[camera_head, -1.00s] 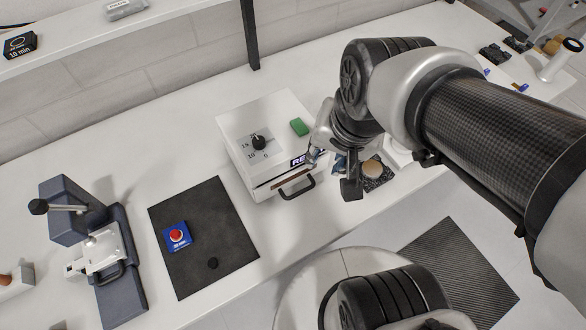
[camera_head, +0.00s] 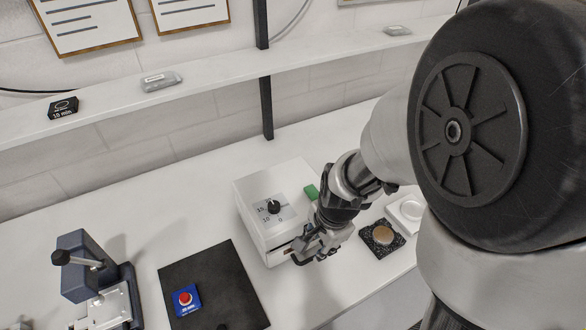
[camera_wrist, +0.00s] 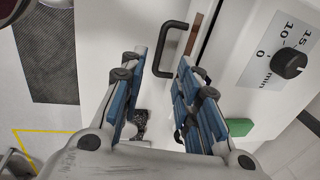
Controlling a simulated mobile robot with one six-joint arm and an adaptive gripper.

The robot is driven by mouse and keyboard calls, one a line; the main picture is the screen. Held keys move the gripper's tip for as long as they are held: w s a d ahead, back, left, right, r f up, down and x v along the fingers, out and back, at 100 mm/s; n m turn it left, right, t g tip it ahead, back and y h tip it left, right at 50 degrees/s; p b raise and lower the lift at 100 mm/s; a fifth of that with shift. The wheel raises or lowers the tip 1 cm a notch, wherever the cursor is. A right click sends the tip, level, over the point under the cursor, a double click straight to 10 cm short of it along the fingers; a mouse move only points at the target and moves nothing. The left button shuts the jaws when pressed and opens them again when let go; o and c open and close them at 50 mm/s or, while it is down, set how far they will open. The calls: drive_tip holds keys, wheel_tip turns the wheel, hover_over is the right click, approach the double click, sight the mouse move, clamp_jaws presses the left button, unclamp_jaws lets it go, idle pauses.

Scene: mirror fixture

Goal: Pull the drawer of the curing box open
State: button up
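The white curing box (camera_head: 250,212) stands on the bench with a black dial (camera_head: 273,206) on top. Its drawer front is at the lower side, mostly behind my gripper in the head view. The drawer's black loop handle (camera_wrist: 172,42) shows in the wrist view, beside a brown strip on the drawer front. My gripper (camera_head: 308,254) is at the front of the box, close to the handle. In the wrist view my gripper (camera_wrist: 164,68) has its blue-padded fingers apart, with part of the handle at the tips. I cannot tell whether they touch. The drawer looks shut.
A dark mat (camera_head: 205,280) with a red button (camera_head: 185,298) is left, beside a lever press (camera_head: 95,270). A speckled tray (camera_head: 371,239) with a tan disc and a white dish (camera_head: 408,209) are right.

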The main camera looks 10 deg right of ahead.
sight(312, 257)
drive_tip(key=f+b, duration=0.1)
drive_tip(key=f, duration=0.2)
drive_tip(key=w+f+b, duration=0.1)
drive_tip(key=f, duration=0.1)
drive_tip(key=f+b, duration=0.1)
drive_tip(key=f, duration=0.2)
drive_tip(key=shift+w+a+f, duration=0.3)
drive_tip(key=shift+w, duration=0.05)
drive_tip(key=shift+c, duration=0.5)
clamp_jaws()
